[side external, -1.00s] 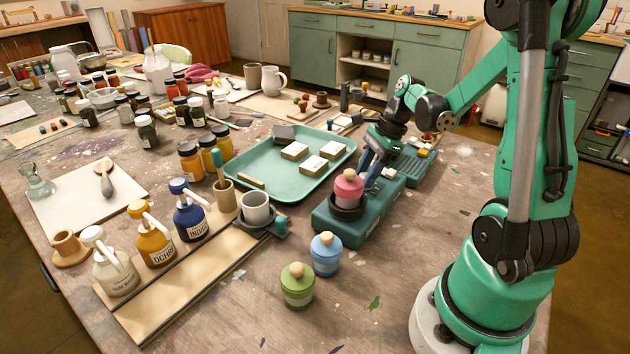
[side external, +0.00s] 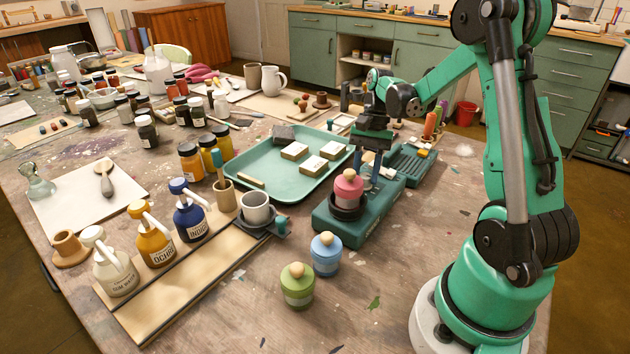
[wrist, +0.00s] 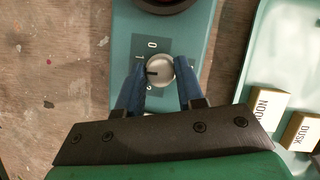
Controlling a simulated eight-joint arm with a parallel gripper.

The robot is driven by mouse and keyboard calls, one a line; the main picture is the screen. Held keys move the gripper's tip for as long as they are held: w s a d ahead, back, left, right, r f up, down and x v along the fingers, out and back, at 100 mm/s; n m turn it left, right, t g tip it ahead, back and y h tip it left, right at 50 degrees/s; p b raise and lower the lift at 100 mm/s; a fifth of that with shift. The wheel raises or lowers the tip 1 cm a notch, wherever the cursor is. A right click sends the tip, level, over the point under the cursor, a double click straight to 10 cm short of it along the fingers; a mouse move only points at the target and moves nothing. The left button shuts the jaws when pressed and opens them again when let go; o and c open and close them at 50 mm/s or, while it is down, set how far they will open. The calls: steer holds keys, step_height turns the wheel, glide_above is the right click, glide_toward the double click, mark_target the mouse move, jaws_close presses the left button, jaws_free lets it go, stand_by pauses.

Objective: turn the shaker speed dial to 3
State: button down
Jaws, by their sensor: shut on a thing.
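The shaker (side external: 335,228) is a teal box on the table, with a pink jar (side external: 348,188) in a dark ring holder on its near end. In the wrist view, its silver round speed dial (wrist: 162,69) sits on a dark label plate. The dial's dark pointer line points left, slightly down. My gripper (wrist: 161,82) is shut on the dial, one blue finger on each side. In the side view, my gripper (side external: 368,175) reaches down behind the pink jar, and the dial is hidden.
A teal tray (side external: 250,187) with labelled blocks lies beside the shaker. Blue (side external: 326,255) and green (side external: 297,287) jars stand in front. A ridged teal rack (side external: 412,166) stands behind right. A mug (side external: 256,208) is at left. The table at the front right is clear.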

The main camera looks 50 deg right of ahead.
steer(key=n+g, duration=0.1)
steer(key=n, duration=0.1)
steer(key=n+g+h, duration=0.1)
steer(key=n, duration=0.2)
steer(key=shift+w+n, duration=0.1)
steer(key=shift+n, duration=0.2)
steer(key=n+h, duration=0.1)
steer(key=n, duration=0.1)
steer(key=n+h, duration=0.1)
steer(key=n, duration=0.2)
steer(key=shift+a+n+g, duration=0.15)
steer(key=shift+n+g, duration=0.15)
steer(key=shift+g, duration=0.1)
steer(key=c, duration=0.5)
jaws_free()
steer(key=shift+c, duration=0.2)
steer(key=shift+v, duration=2.85)
steer(key=shift+w+a, duration=0.1)
